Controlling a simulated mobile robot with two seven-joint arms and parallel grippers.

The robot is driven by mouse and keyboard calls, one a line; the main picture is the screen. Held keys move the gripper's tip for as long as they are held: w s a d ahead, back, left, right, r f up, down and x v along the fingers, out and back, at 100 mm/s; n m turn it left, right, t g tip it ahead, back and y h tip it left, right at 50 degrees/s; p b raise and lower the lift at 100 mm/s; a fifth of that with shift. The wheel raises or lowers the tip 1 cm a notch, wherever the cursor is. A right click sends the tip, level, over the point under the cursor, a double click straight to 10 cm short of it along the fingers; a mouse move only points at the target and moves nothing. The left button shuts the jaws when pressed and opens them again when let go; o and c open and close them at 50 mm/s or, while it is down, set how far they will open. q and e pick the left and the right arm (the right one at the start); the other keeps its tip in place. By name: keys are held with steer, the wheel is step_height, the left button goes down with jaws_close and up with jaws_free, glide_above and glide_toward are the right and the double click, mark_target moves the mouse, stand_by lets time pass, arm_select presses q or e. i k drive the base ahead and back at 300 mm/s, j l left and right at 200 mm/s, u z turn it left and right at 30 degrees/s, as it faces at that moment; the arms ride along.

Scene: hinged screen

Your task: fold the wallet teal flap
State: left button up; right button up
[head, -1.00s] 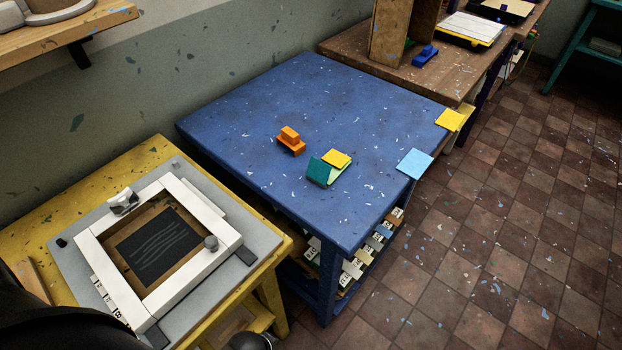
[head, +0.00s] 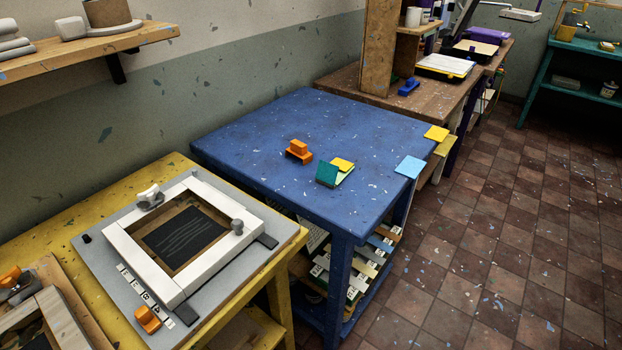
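The wallet (head: 345,178) lies on the blue table, left of the light blue square at the table's edge. Its teal flap (head: 327,174) stands raised at the wallet's left side. A yellow piece (head: 343,164) sits at its back, and a light green inner face shows between them. Neither of my grippers is in the head view, and nothing touches the wallet.
An orange block-like object (head: 299,151) stands on the blue table (head: 270,123) behind and left of the wallet. A light blue square (head: 410,167) and yellow squares (head: 436,133) are at the table's right edge. A yellow table (head: 172,172) with a white screen frame (head: 128,247) stands at front left. Tiled floor is open at right.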

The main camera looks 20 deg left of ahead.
mark_target(327, 172)
steer(key=k+u, duration=0.1)
steer(key=u, duration=2.85)
steer(key=k+l+u, duration=0.15)
steer(key=l, duration=0.2)
steer(key=l+u, duration=0.15)
steer(key=l, duration=0.25)
steer(key=k+l+u, duration=0.1)
steer(key=l, duration=0.25)
steer(key=k+l+u, duration=0.15)
steer(key=k+l, duration=0.15)
steer(key=l, duration=0.25)
steer(key=k+l, duration=0.15)
steer(key=l, duration=0.25)
steer(key=k+l, duration=0.2)
steer(key=l, duration=0.2)
steer(key=k+l, duration=0.15)
steer(key=l, duration=0.2)
steer(key=k+l, duration=0.15)
steer(key=l, duration=0.25)
